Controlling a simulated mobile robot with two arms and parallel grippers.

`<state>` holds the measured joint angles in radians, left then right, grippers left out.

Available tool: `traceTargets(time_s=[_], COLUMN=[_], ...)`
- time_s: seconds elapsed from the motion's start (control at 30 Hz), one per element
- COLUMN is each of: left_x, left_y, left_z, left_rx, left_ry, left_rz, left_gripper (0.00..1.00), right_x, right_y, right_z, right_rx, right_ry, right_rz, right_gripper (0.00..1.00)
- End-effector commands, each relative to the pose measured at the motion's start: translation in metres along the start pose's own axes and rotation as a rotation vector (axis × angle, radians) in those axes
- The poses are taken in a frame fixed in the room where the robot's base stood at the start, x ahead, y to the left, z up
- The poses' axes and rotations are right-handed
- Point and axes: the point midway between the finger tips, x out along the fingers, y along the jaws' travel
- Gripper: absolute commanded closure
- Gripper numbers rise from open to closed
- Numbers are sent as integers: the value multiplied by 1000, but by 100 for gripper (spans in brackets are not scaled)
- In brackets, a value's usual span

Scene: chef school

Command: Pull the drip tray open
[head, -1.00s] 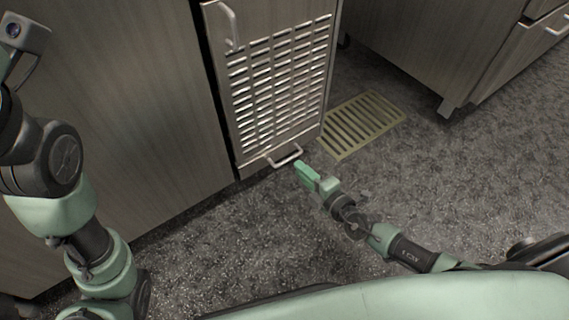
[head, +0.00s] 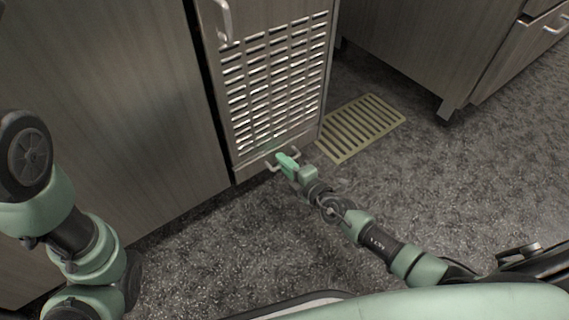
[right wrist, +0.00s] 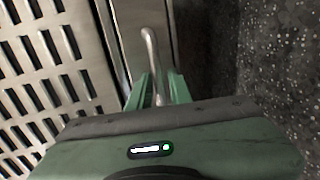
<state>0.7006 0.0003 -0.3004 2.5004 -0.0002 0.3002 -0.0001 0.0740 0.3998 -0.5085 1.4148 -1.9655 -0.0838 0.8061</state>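The drip tray (head: 246,168) is the narrow metal front at the bottom of the grilled cabinet, flush with it and closed. A bar handle (right wrist: 150,48) sticks out from the tray front, which also shows in the right wrist view (right wrist: 130,28). My right gripper (head: 284,158) is at this handle, low above the floor. In the right wrist view its two green fingers (right wrist: 160,88) stand apart on either side of the bar, with a small gap visible. The gripper partly hides the handle in the head view. My left gripper is out of view; only its arm shows at the left.
The slotted cabinet door (head: 275,85) with its own upper handle (head: 223,18) is above the tray. A yellowish floor grate (head: 362,127) lies to the right. Another cabinet (head: 430,45) stands at upper right. The floor in front of the tray is open.

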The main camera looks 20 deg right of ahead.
Motion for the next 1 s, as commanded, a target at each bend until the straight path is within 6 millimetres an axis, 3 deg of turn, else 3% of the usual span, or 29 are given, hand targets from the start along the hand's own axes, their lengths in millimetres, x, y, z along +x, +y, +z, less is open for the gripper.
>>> traceTargets(time_s=[0.07,0.13,1.0], left_x=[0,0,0], left_y=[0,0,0], left_z=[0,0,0], left_rx=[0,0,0], left_ry=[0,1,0], left_rz=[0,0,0], left_gripper=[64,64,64], right_x=[0,0,-1], right_y=[0,0,0], right_z=[0,0,0], right_rx=[0,0,0], right_ry=[0,0,0], right_rz=[0,0,0], right_gripper=[80,100,100])
